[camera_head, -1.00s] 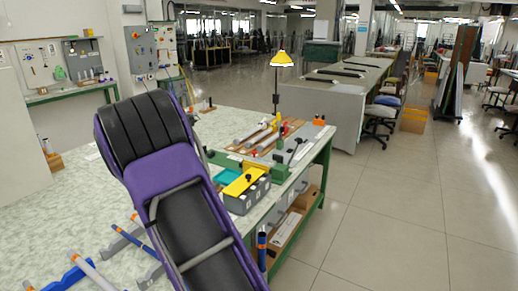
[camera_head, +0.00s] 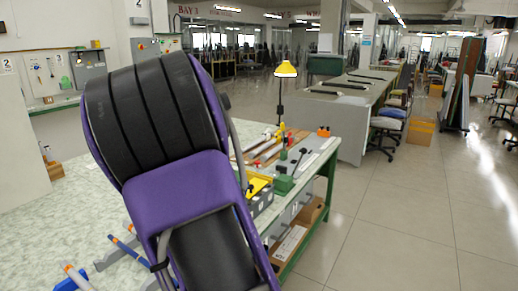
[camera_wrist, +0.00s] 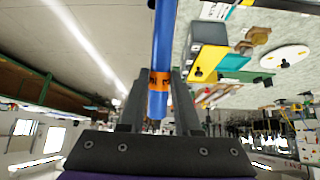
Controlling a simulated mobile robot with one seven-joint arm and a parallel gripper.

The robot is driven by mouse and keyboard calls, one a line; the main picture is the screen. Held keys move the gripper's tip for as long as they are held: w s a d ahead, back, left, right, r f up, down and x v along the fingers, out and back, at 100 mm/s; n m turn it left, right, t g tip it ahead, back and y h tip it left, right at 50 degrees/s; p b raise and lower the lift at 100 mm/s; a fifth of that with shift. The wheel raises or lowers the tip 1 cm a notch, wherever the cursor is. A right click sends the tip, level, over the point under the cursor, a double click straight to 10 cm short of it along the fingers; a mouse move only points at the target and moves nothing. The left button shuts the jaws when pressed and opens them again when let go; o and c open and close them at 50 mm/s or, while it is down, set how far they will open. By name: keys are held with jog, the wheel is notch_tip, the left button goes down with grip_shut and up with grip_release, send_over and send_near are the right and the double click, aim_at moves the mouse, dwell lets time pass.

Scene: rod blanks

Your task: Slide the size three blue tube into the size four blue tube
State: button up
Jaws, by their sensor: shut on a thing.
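In the wrist view my gripper (camera_wrist: 159,78) is shut on a blue tube (camera_wrist: 163,40) with an orange band between the fingers. A dark mark on the band is too small to read, so I cannot tell its size. In the head view my arm hides the gripper and this tube. Another blue tube (camera_head: 127,248) with an orange end lies on the bench (camera_head: 40,220) at the lower left. A pale tube (camera_head: 77,278) with an orange end lies nearer, at a blue support (camera_head: 70,285). I cannot tell which is size four.
A yellow-topped grey box (camera_head: 258,190), a green fixture (camera_head: 285,183) and a yellow lamp (camera_head: 286,71) stand on the bench's right part. Cardboard boxes (camera_head: 290,243) sit on a shelf below.

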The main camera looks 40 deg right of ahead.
jog(key=w+d+r+m+g+h+b, duration=0.1)
jog(key=d+r+m+g+h, duration=0.3)
jog(key=d+r, duration=0.4)
notch_tip(320, 180, up, 5)
jog(key=shift+f+m+h, duration=0.1)
jog(key=shift+m+h, duration=0.6)
jog(key=shift+h, duration=0.2)
jog(key=shift+f+b, duration=0.1)
jog(key=shift+b, duration=0.75)
